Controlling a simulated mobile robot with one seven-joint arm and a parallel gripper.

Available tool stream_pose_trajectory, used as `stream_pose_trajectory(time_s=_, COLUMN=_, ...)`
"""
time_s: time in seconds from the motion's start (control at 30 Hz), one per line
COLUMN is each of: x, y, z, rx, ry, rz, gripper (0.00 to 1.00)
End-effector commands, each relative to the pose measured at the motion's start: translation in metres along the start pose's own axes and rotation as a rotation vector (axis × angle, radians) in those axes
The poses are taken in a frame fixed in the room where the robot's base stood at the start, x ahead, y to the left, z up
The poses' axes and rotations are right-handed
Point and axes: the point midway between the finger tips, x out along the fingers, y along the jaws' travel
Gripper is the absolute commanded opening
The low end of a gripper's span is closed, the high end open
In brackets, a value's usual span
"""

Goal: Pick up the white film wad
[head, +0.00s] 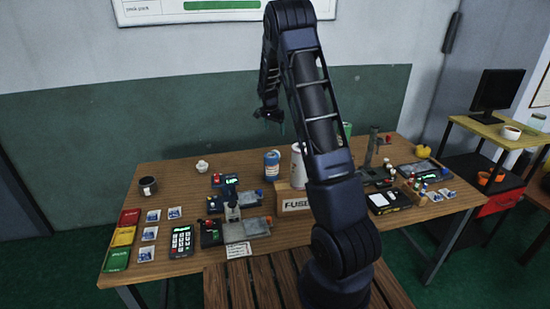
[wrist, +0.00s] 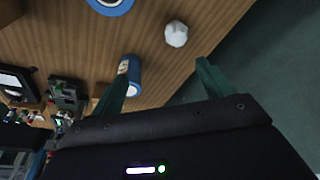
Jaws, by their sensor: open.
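The white film wad (head: 202,166) is a small, pale, crumpled lump on the wooden table, near its back edge and left of the blue can. In the wrist view it shows as a faceted white lump (wrist: 176,33) near the top. My gripper (head: 268,115) is raised above the back of the table, to the right of the wad and apart from it. In the wrist view its two green fingers (wrist: 162,70) are spread with nothing held between them. The wad lies beyond the fingertips, and nothing covers it.
A blue can (head: 272,157) stands right of the wad and also shows beside the left finger (wrist: 133,78). A dark mug (head: 148,186) stands at the left. A fuse box (head: 294,204), a keypad (head: 181,241) and devices crowd the front and right. Table (head: 178,172) around the wad is clear.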

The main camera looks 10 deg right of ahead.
Motion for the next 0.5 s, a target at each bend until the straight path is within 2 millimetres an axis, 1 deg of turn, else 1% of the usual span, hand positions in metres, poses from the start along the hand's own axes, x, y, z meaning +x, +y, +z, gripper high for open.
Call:
stream_pose_trajectory(time_s=0.03, x=0.018, y=-0.009, z=0.000, rx=0.011, ry=0.005, rz=0.012, gripper=0.79)
stream_pose_trajectory(time_s=0.2, x=0.068, y=-0.030, z=-0.004, rx=0.062, ry=0.027, rz=0.041, gripper=0.79)
stream_pose_trajectory(time_s=0.33, x=0.096, y=-0.041, z=-0.004, rx=0.089, ry=0.041, rz=0.054, gripper=0.79)
stream_pose_trajectory(time_s=0.4, x=0.105, y=-0.045, z=-0.004, rx=0.099, ry=0.047, rz=0.058, gripper=0.79)
stream_pose_trajectory(time_s=0.5, x=0.114, y=-0.047, z=-0.004, rx=0.107, ry=0.051, rz=0.062, gripper=0.79)
